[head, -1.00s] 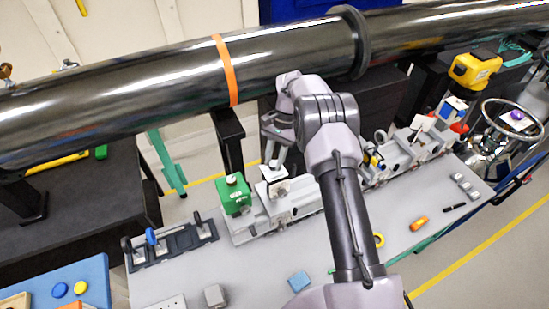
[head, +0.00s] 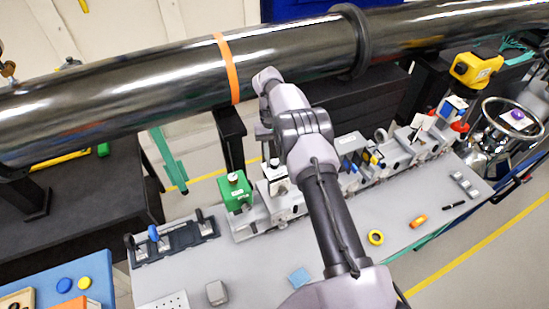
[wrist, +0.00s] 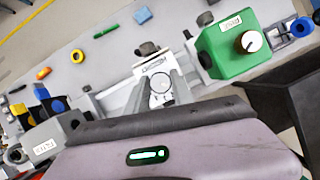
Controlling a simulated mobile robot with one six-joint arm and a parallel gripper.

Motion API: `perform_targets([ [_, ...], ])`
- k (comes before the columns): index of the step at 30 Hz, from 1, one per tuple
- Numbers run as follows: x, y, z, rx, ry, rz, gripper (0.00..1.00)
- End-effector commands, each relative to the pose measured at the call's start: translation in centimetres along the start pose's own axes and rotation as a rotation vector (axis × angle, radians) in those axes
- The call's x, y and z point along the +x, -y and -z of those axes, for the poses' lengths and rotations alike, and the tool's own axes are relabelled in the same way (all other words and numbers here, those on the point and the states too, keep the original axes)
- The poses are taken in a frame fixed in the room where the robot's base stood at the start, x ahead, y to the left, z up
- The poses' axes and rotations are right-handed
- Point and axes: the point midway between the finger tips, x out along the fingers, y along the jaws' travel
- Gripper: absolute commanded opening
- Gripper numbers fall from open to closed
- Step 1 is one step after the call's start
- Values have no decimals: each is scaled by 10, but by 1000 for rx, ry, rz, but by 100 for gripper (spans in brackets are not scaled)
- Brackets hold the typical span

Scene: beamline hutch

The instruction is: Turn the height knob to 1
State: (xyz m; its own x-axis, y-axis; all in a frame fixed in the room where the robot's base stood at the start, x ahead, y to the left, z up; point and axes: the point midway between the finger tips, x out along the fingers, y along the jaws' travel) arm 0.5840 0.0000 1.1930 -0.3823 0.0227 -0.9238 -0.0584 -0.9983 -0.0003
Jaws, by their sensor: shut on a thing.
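A round white knob (wrist: 161,84) sits on a white-faced block (wrist: 152,66) with a small printed label that I cannot read. In the wrist view my gripper (wrist: 163,92) has its two grey fingers around this knob, shut on it. I cannot read a number or pointer on the knob. In the head view the white block (head: 276,178) stands right of the green box, and my arm partly hides the fingers. The green box (head: 236,191) has its own white knob on top; it also shows right of my gripper in the wrist view (wrist: 228,55).
A large dark pipe (head: 150,95) with an orange band runs above the bench, close behind my arm. Grey rail blocks (head: 395,150) continue to the right.

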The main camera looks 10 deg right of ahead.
Motion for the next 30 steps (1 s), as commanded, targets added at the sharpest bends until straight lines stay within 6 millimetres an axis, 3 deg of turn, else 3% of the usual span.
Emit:
perform_targets([
  [19,0,0,0,-42,-1,-18,0],
  [20,0,0,0,-42,-1,-18,32],
  [22,0,0,0,-42,-1,-18,46],
  [23,0,0,0,-42,-1,-18,50],
  [30,0,0,0,-42,0,-18,50],
])
